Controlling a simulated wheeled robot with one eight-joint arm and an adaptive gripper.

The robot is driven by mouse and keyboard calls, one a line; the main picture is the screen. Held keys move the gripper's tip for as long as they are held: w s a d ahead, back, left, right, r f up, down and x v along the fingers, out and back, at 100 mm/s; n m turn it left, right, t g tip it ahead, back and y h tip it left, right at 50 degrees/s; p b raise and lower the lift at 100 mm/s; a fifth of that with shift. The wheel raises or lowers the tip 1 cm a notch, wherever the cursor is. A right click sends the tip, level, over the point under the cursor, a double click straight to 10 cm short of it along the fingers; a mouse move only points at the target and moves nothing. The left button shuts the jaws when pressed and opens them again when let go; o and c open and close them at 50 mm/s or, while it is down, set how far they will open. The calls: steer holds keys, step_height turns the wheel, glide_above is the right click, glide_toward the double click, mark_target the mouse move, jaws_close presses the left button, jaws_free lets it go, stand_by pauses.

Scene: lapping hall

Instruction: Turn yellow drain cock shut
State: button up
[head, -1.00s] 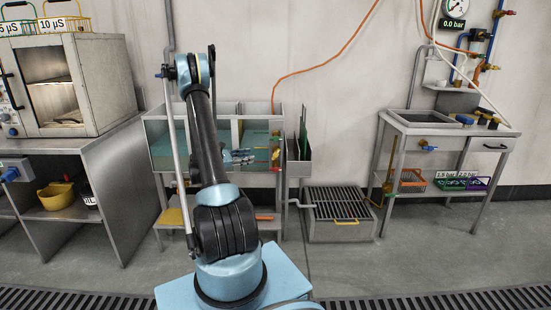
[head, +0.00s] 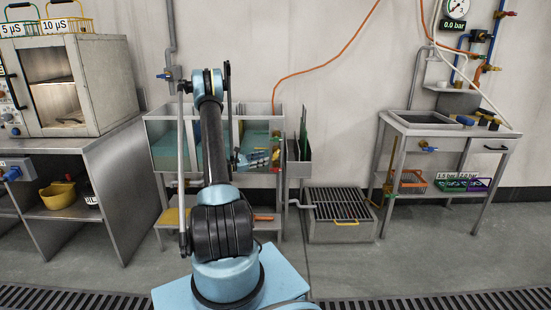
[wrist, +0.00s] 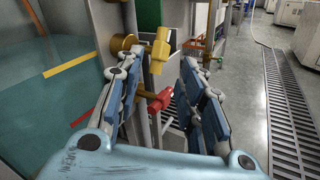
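The yellow drain cock (wrist: 159,51) shows in the wrist view, on a brass fitting (wrist: 124,43) at the corner of the glass-sided tank. Its yellow handle bar stands nearly upright in the picture. My gripper (wrist: 160,59) is open, one finger on each side of the yellow handle in the picture; I see no clear contact and cannot tell the remaining depth. A red-handled cock (wrist: 156,101) sits just below, also between the fingers in the picture. In the head view my gripper (head: 258,159) is small, in front of the tank's right part; the yellow cock is not clear there.
The tank bench (head: 262,185) stands behind my arm. A narrow grey bin (head: 299,168) adjoins its right side, and a grated floor sump (head: 340,207) lies right of that. A sink table (head: 450,130) stands farther right. Open floor and a drain grating (wrist: 290,110) show at right.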

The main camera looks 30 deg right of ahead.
mark_target(276, 155)
steer(key=d, duration=0.9)
steer(key=shift+s, duration=0.15)
